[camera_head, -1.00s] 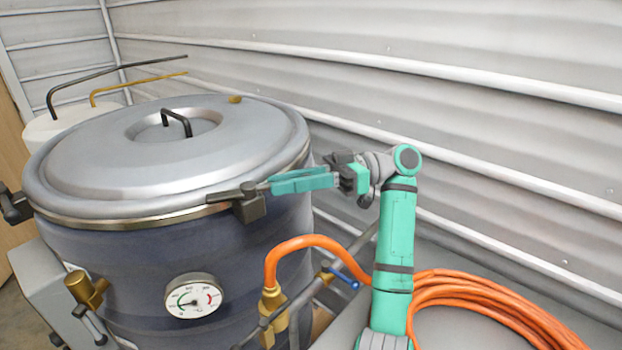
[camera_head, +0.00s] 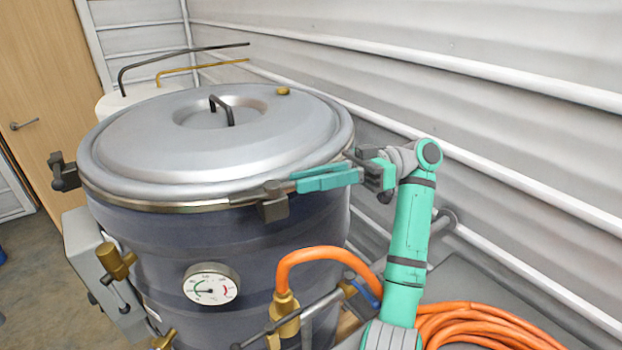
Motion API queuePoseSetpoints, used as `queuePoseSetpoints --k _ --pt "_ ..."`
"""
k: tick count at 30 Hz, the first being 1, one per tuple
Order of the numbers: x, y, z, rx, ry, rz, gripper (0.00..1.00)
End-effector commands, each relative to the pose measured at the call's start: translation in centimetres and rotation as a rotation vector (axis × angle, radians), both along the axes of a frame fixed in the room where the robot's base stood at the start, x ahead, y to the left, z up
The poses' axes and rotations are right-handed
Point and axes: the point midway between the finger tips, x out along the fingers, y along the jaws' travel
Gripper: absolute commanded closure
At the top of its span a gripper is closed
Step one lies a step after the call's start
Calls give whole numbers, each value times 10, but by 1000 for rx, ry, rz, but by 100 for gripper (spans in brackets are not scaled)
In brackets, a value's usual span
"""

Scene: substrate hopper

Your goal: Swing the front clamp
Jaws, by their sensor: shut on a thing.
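The front clamp (camera_head: 272,206) is a dark block with a short bar on the front rim of the large vessel (camera_head: 300,232). My gripper (camera_head: 298,184) reaches in from the right, level with the rim. Its long teal fingers are shut on the right end of the clamp's bar, just above the block. The fingertips hide part of the bar. The silver lid (camera_head: 150,160) sits flat on the vessel.
Another clamp (camera_head: 65,175) stands at the left rim. Below are a round gauge (camera_head: 211,285), brass fittings (camera_head: 284,310) and an orange hose (camera_head: 320,255). A corrugated wall (camera_head: 470,120) stands close behind my arm.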

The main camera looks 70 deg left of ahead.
Motion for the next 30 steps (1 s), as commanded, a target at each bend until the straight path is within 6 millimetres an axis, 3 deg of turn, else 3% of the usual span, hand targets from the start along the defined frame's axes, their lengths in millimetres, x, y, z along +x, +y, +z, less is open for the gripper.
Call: queuePoseSetpoints --k 3,4,5,17,30 --pt "1 -1 0 0 1 -2 100" --pt "1 -1 0 0 1 -2 73" --pt "1 -1 0 0 1 -2 71" --pt "8 -2 0 0 -2 -5 71" --pt "58 -1 1 -3 -3 1 71"
